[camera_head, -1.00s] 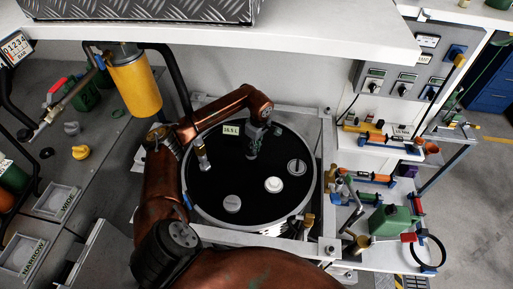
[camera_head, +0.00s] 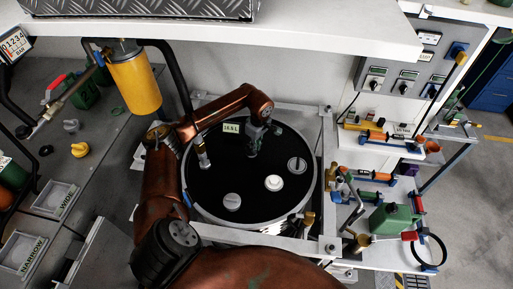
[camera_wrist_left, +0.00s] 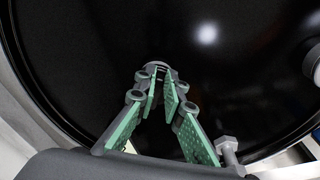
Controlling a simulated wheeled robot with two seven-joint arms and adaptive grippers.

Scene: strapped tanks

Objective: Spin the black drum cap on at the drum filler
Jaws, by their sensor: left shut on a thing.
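The drum (camera_head: 215,185) is a large round vessel with a black top and a grey rim, set in a grey frame. My left gripper (camera_head: 254,150) reaches down to the back middle of its top. In the left wrist view my left gripper (camera_wrist_left: 160,82) has its green-padded fingers closed together at a small dark round piece with a grey edge, which I take as the black drum cap (camera_wrist_left: 158,67). The fingers hide most of the cap and the filler under it, so I cannot tell how the cap sits. My right gripper is not in view.
On the drum top are a white cap (camera_head: 273,184), grey caps (camera_head: 232,202) (camera_head: 297,166) and an upright metal fitting (camera_head: 203,158). A yellow cylinder (camera_head: 134,84) hangs at the left. A white shelf (camera_head: 330,38) overhangs the back. A green can (camera_head: 392,221) stands at right.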

